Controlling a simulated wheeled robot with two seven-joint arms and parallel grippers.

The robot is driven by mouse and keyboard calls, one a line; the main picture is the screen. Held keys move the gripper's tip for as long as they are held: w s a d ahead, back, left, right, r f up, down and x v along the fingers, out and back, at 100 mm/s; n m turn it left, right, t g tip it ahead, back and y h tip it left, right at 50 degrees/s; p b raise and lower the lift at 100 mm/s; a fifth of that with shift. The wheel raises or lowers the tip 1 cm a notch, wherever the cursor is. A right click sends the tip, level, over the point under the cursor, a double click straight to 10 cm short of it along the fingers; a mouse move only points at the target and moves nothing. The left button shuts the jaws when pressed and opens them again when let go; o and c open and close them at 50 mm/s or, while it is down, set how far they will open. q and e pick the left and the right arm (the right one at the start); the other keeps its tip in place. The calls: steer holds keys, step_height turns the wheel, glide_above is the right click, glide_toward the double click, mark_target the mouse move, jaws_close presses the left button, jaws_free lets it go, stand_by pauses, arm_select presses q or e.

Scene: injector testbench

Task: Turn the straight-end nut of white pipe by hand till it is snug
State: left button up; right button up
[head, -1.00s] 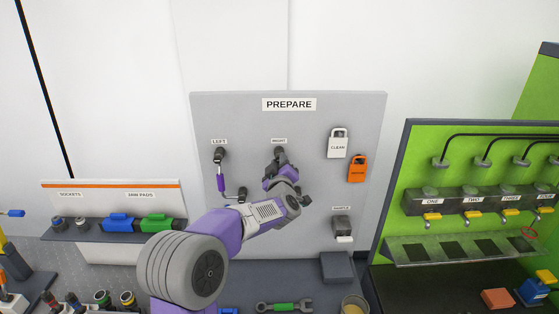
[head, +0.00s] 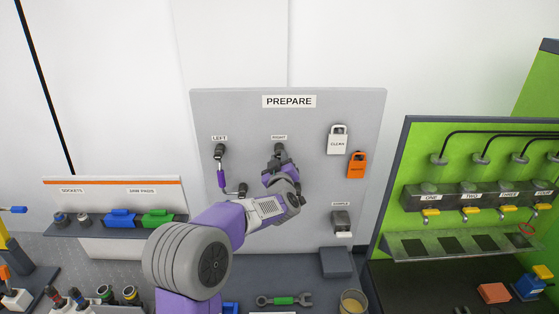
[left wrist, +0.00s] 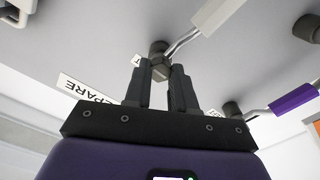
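The white pipe (left wrist: 212,16) shows in the left wrist view as a pale sleeve on a bent metal tube. The tube runs to a dark nut (left wrist: 160,68) at a round port on the panel. My left gripper (left wrist: 165,72) has its two fingertips close on either side of this nut and looks shut on it. In the head view my left gripper (head: 279,156) is at the upper port under the RIGHT label. There my own wrist hides the white pipe and nut. How tight the nut is cannot be seen. My right gripper is not in view.
A purple-sleeved pipe (head: 221,177) hangs under the LEFT label on the grey panel (head: 310,215), close to my arm. White (head: 338,140) and orange (head: 357,165) tags hang to the right. A green-handled wrench (head: 285,300) lies below.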

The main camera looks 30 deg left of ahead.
arm_select(q)
steer(key=o, duration=0.5)
steer(key=shift+s+d, duration=0.1)
steer(key=shift+s, duration=0.05)
steer(key=b+v, duration=0.2)
steer(key=v, duration=0.5)
steer(key=shift+s+d, duration=0.1)
steer(key=shift+s, duration=0.1)
